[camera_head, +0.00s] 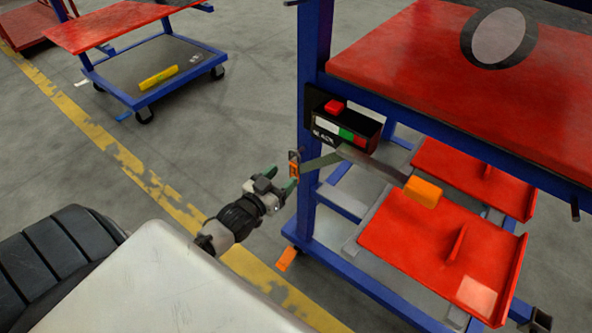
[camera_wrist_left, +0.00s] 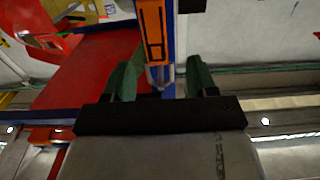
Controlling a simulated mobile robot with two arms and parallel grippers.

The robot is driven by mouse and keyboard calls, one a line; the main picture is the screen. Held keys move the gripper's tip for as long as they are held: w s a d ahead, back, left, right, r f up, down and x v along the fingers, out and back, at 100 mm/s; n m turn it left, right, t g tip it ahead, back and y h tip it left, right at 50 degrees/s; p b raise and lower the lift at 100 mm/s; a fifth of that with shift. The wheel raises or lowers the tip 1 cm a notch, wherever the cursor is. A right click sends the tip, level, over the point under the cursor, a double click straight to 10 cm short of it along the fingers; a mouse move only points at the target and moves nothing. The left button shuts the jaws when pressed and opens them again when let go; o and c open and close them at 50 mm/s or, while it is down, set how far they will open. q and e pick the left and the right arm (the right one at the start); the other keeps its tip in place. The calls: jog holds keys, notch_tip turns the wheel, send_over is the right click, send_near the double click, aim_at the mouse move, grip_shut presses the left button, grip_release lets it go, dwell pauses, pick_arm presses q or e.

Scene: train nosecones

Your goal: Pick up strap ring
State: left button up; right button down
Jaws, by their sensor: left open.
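An orange strap piece (camera_head: 294,170) hangs at the blue rack post, with a dark green strap (camera_head: 322,160) running right from it. In the left wrist view the orange piece (camera_wrist_left: 152,32) is upright, and a small metal ring (camera_wrist_left: 158,76) shows at its lower end. My left gripper (camera_head: 279,180) is open, its green fingers just left of the orange piece. In the left wrist view the ring appears between the two fingertips (camera_wrist_left: 162,80), and contact cannot be told. The fingers look empty. My right gripper is not in view.
The blue rack (camera_head: 311,60) with red shelves (camera_head: 460,80) stands close on the right. A black box (camera_head: 343,127) and an orange-ended bar (camera_head: 422,192) stick out near the strap. A red-topped cart (camera_head: 110,25) stands far left.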

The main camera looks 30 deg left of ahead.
aim_at(292, 166)
pick_arm(q)
jog(key=w, duration=0.5)
jog(key=shift+w+d+f+b, duration=0.1)
jog(key=shift+d+f+b, duration=0.15)
jog(key=shift+d+b, duration=0.1)
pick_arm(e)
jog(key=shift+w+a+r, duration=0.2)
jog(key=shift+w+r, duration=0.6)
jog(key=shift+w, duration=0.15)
pick_arm(q)
jog(key=c, duration=1)
jog(key=shift+c, duration=0.3)
jog(key=shift+r, duration=0.2)
